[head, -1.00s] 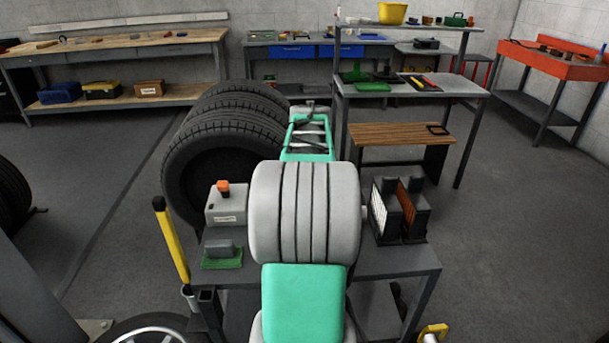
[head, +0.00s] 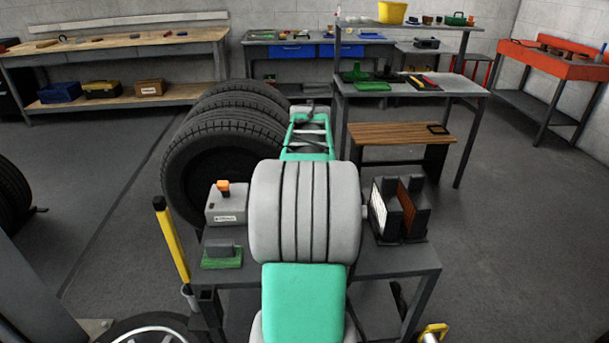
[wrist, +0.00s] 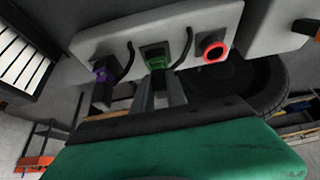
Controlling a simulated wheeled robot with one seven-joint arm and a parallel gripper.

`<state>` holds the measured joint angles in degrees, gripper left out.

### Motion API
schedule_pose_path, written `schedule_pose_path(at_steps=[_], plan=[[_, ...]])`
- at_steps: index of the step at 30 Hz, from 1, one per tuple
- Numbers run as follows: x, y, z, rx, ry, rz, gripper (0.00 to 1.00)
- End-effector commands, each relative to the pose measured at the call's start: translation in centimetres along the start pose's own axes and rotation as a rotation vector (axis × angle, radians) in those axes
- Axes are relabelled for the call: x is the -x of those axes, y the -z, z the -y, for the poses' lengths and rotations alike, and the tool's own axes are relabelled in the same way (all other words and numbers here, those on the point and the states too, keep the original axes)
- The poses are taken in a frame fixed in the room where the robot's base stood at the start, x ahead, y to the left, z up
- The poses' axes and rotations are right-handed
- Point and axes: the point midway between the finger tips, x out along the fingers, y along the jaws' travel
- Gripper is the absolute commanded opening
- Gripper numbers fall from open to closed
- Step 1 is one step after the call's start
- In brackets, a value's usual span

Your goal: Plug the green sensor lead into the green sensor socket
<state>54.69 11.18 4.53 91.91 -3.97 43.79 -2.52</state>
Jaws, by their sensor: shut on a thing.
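In the wrist view a pale grey panel (wrist: 185,22) carries a row of coloured fittings. The green sensor lead (wrist: 156,62) is at the middle one, with a short black cable curving up beside it. My gripper (wrist: 160,78) is shut on the lead's plug, its two grey fingers reaching up from below. The plug is at the panel face, and the green sensor socket is hidden behind it. I cannot tell how deep the plug sits. In the head view the lead, socket and gripper fingers are hidden.
A purple fitting (wrist: 103,75) with a cable lies left of the green one; a red-ringed opening (wrist: 214,50) lies right. In the head view, tyres (head: 225,140) stand at left, and a grey box with an orange button (head: 226,203) sits on the near table (head: 400,262).

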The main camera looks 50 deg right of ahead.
Motion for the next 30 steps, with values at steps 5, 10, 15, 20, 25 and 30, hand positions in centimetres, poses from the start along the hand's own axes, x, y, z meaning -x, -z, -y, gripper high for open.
schedule_pose_path(at_steps=[5,10,15,20,25,30], plan=[[0.3,0.2,0.1,0.001,0.001,-0.001,0.00],[0.7,0.4,0.0,0.001,0.000,-0.001,0.00],[1.0,0.6,0.0,0.000,0.000,-0.001,0.00],[1.1,0.6,0.0,0.000,0.000,0.000,0.00],[1.1,0.6,0.0,0.000,0.000,0.000,0.00],[1.6,0.9,0.0,0.000,0.000,-0.001,0.00]])
